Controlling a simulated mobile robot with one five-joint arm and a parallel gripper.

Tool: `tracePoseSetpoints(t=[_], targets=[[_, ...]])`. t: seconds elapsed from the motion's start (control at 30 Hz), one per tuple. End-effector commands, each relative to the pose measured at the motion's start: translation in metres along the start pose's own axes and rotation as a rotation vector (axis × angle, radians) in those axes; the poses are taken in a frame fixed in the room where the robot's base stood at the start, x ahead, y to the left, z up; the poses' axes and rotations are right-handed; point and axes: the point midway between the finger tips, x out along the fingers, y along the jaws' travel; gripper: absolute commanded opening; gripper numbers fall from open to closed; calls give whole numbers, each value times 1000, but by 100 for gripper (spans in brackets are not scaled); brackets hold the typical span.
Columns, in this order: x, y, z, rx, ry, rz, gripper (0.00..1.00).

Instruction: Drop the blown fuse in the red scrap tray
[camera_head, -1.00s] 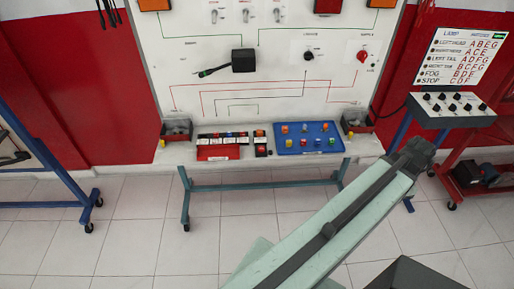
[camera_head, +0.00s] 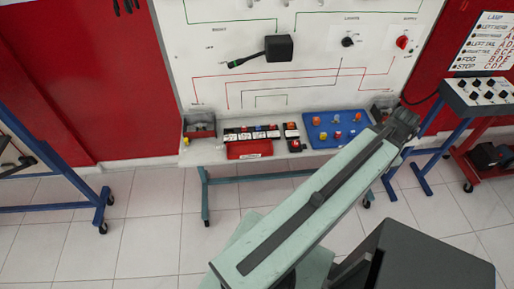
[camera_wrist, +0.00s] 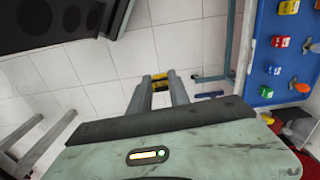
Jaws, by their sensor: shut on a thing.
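My gripper (camera_wrist: 160,88) is shut on a small yellow thing (camera_wrist: 159,79) at its fingertips in the wrist view. It fits a fuse, but its detail is too small to tell whether it is blown. In the head view my gripper end (camera_head: 405,120) is in front of the bench's right side, and the held thing cannot be made out there. The red scrap tray (camera_head: 250,149), with a white label on its front, sits at the bench's front edge, below the fuse row (camera_head: 252,133). My gripper is well to the right of this tray and apart from it.
A blue tray (camera_head: 313,141) with several coloured fuses stands right of the red tray; it also shows in the wrist view (camera_wrist: 253,88). Dark bins (camera_head: 200,130) flank the bench. A lamp-switch stand (camera_head: 480,98) is at right, a blue frame (camera_head: 95,205) at left.

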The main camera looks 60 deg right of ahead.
Motion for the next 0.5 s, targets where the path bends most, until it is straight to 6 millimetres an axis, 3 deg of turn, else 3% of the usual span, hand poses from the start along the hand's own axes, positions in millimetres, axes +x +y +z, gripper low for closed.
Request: tracePoseSetpoints(t=[0.13, 0.23, 0.37, 0.5], targets=[[1, -3, 0, 5, 0, 0, 0], [3, -23, 10, 1, 0, 0, 0], [8, -74, 39, -8, 0, 0, 0], [14, -138, 91, -20, 0, 0, 0]])
